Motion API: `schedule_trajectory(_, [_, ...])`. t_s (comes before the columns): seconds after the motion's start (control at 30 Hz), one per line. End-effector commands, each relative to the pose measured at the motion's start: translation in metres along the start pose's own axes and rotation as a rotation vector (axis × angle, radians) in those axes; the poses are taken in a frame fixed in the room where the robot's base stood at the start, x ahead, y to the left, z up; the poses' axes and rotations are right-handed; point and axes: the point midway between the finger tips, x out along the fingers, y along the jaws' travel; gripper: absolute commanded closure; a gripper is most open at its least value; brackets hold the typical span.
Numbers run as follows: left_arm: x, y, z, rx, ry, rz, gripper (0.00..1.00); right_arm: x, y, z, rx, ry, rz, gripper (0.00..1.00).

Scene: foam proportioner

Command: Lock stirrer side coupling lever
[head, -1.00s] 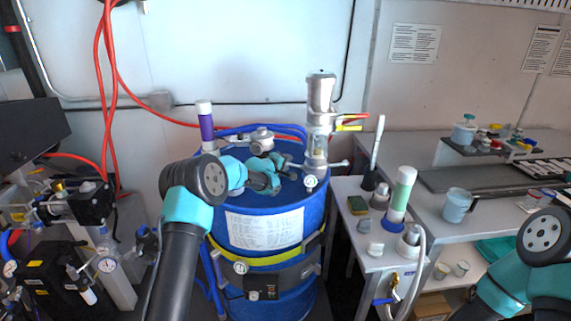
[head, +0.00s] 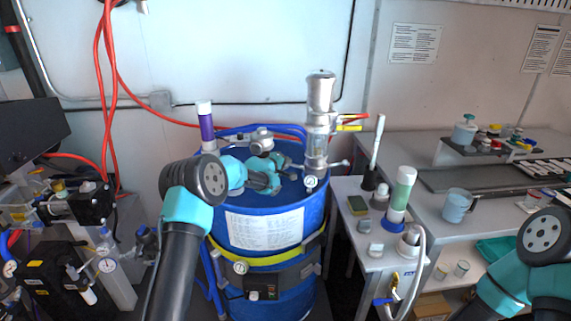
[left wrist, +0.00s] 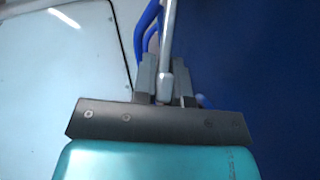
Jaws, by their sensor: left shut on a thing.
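The blue drum (head: 265,265) stands in the middle of the head view, with a clear and metal stirrer or pump column (head: 319,110) at the right of its top. My left gripper (head: 284,166) reaches over the drum top toward the foot of this column. In the left wrist view its two grey fingers (left wrist: 166,88) are shut on a grey metal lever (left wrist: 168,50) with a rounded end. The lever runs up out of the picture, and its coupling is hidden. My right gripper is outside the head view; only its arm shows at the right edge.
A silver fitting (head: 262,140) and a purple-labelled tube (head: 205,125) stand at the back of the drum. A red-and-yellow handled valve (head: 350,122) juts from the column. A side table (head: 345,190) with a green tube (head: 402,190) stands close on the right.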

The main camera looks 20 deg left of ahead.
Motion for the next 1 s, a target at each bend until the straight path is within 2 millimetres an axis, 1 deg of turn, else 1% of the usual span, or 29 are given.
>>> schedule_trajectory(0.17, [0.001,0.007,0.001,0.056,-0.001,-0.054,1.0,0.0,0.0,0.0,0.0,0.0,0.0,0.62])
schedule_trajectory(0.5, [0.002,0.025,0.003,0.241,-0.003,-0.238,1.0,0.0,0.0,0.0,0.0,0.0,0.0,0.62])
schedule_trajectory(0.8, [0.004,0.031,0.005,0.32,-0.005,-0.321,1.0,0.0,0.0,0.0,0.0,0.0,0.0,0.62])
schedule_trajectory(1.0, [0.004,0.033,0.005,0.343,-0.001,-0.343,1.0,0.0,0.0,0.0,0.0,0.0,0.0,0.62])
